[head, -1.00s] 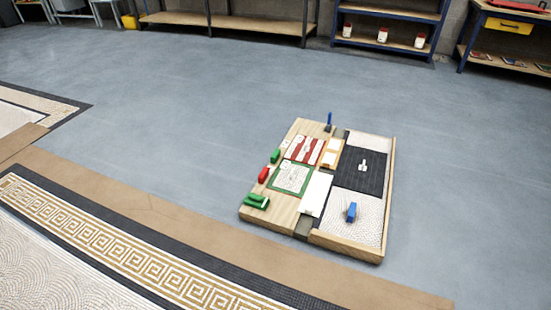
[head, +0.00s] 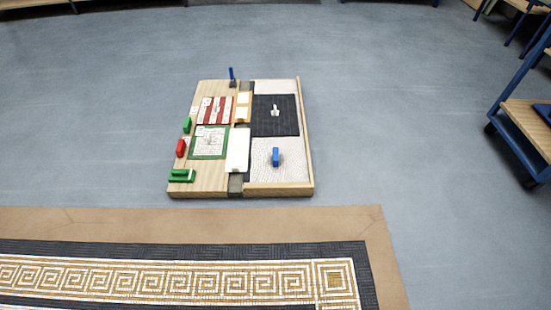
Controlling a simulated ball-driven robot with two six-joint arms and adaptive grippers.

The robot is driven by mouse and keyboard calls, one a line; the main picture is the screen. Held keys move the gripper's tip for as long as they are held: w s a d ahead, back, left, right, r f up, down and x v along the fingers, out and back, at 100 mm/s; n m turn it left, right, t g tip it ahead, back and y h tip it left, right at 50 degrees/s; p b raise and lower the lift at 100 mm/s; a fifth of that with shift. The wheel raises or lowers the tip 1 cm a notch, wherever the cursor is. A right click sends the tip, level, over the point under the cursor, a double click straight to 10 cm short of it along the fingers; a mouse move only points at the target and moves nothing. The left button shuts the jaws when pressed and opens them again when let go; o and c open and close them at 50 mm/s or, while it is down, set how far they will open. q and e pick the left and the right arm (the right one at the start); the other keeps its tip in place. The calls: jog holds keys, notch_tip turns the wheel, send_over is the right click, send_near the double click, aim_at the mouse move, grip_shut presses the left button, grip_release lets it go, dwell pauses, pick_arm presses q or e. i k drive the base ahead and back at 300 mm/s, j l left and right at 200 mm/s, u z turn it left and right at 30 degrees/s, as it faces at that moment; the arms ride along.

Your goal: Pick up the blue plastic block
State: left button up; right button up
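The blue plastic block (head: 276,157) stands on the white textured square at the near right of a wooden board (head: 180,162) that lies on the floor. The board is some distance ahead, beyond the mosaic border. Another blue item, slim and upright on a dark base (head: 232,76), stands at the board's far edge. Neither of my grippers shows in the head view.
On the board are a red block (head: 180,148), green blocks (head: 181,175), a white piece (head: 275,110) on a dark square and flat cards. A blue-framed wooden cart (head: 530,125) stands at right. Grey floor around the board is clear.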

aim_at(276, 152)
jog(key=i+l+u, duration=0.2)
jog(key=i, duration=0.35)
jog(key=i+u, duration=0.15)
jog(key=i, duration=0.35)
jog(key=i+l+u, duration=0.2)
jog(key=i, duration=0.3)
jog(key=i+l, duration=0.05)
jog(key=l, duration=0.05)
